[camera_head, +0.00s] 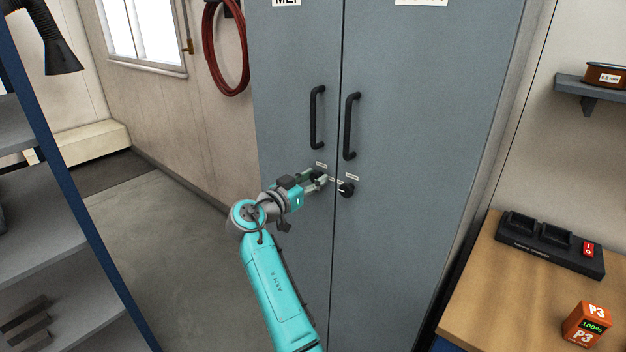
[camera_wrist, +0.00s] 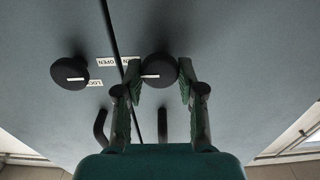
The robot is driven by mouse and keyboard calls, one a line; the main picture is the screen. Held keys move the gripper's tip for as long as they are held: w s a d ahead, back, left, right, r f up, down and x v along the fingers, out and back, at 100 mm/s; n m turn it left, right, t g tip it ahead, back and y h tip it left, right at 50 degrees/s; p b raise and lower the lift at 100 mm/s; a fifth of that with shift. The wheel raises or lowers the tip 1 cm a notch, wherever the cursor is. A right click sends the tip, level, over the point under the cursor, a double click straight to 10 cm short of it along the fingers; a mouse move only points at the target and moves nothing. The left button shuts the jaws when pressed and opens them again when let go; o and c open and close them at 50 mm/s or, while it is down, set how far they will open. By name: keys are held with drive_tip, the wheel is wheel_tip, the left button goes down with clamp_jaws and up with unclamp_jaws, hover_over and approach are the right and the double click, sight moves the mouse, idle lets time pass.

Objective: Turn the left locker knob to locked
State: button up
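The left locker knob (camera_wrist: 160,68) is round and black, with a white mark lying roughly level on its left part in the wrist view, on the side of an OPEN label. My gripper (camera_wrist: 160,80) has one finger against each side of this knob, with no clear gap. In the head view my gripper (camera_head: 318,179) is at the left door (camera_head: 290,240) and mostly covers the knob. A small label (camera_head: 321,164) above it is too small to read. The wrist view shows the locker upside down.
The right knob (camera_head: 346,189) sits close to the right of my gripper; the wrist view shows it at left (camera_wrist: 70,73). Two black handles (camera_head: 317,117) (camera_head: 350,126) are above. A shelf rack (camera_head: 60,185) stands left, a wooden bench (camera_head: 500,285) right. Floor between rack and locker is clear.

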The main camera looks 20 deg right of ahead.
drive_tip(key=c, duration=0.4)
drive_tip(key=shift+o, duration=0.2)
drive_tip(key=n, duration=0.4)
drive_tip(key=shift+n, duration=0.3)
drive_tip(key=n, duration=0.3)
drive_tip(key=shift+w+a+n, duration=0.1)
drive_tip(key=shift+n, duration=0.2)
drive_tip(key=n, duration=0.5)
drive_tip(key=shift+f, duration=0.15)
drive_tip(key=shift+n, duration=2.4)
drive_tip(key=shift+f, duration=0.1)
